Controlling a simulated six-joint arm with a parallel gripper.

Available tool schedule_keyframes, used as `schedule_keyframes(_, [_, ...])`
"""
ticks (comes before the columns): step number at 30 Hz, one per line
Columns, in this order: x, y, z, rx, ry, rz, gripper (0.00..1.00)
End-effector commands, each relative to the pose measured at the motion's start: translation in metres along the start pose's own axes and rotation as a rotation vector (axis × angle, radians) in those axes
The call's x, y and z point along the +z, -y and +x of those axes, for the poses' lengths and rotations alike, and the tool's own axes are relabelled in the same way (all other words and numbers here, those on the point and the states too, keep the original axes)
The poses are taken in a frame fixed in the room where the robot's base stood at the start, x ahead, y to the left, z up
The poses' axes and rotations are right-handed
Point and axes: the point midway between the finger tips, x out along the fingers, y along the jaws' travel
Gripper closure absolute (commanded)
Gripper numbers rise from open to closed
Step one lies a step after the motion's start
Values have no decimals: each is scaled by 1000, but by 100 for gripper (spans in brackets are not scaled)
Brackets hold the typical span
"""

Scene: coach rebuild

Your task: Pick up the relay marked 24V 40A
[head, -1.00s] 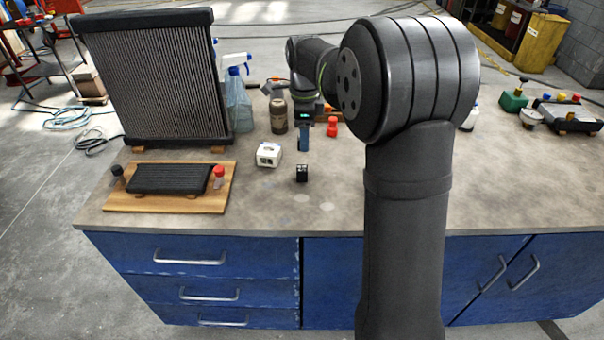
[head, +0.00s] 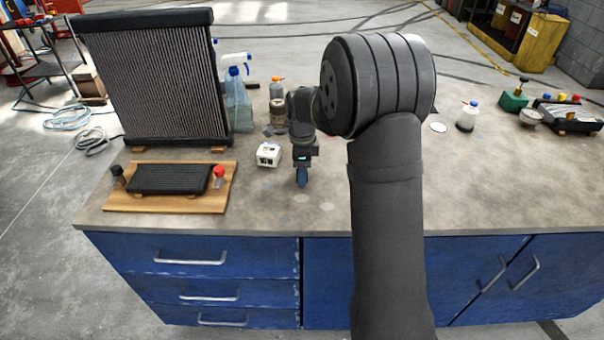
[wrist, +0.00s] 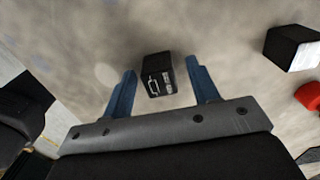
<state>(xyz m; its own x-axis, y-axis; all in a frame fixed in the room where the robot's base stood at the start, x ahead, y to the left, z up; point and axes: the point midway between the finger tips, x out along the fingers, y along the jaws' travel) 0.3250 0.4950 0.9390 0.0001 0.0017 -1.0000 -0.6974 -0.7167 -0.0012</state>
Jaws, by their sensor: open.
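A small black block-shaped relay (wrist: 157,74) with white print on its side stands on the bench in the wrist view. The print is too small to read, so I cannot tell whether it says 24V 40A. My gripper (wrist: 160,66) is open, its two blue fingers either side of the relay with gaps showing. The relay is just ahead of the gripper body, and I see no contact. In the head view my gripper (head: 302,178) points down at the bench and hides the black relay.
A white box-shaped part (head: 268,154) sits close left of my gripper. A wooden board (head: 220,190) and a radiator (head: 150,80) stand further left. In the wrist view a black-and-white block (wrist: 290,46) and a red item (wrist: 310,96) lie at the right. The front bench is clear.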

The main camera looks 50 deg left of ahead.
Motion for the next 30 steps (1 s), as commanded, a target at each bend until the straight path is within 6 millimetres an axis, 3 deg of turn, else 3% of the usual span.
schedule_keyframes(4, [0,0,0,0,0,0,45])
schedule_keyframes(5, [0,0,0,0,0,0,49])
schedule_keyframes(12, [0,0,-1,0,0,0,94])
schedule_keyframes(23, [0,0,-6,-1,0,0,94])
schedule_keyframes(30, [0,1,-36,-4,0,0,94])
